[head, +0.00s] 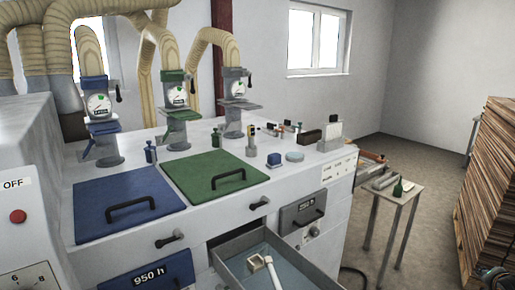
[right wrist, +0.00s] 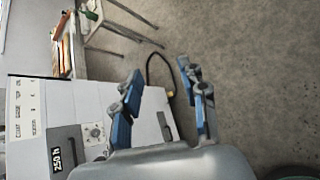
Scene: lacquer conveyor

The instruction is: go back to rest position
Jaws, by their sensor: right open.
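My right gripper (right wrist: 160,72) shows in the right wrist view with its two blue-padded fingers apart. It is open, with nothing between the fingers. Below it are the grey floor and the side of the white machine (right wrist: 30,105). Neither gripper shows in the head view, and my left gripper is in no view. The white machine also fills the left and middle of the head view (head: 130,240), with a blue lid (head: 120,200) and a green lid (head: 215,172) closed on its top.
An open drawer (head: 232,268) juts from the machine's front, with a white tool (head: 265,262) inside. A small side table (head: 408,192) holds a green bottle (head: 398,187). A tall stack of boards (head: 490,180) stands at right. The floor between them is mostly free.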

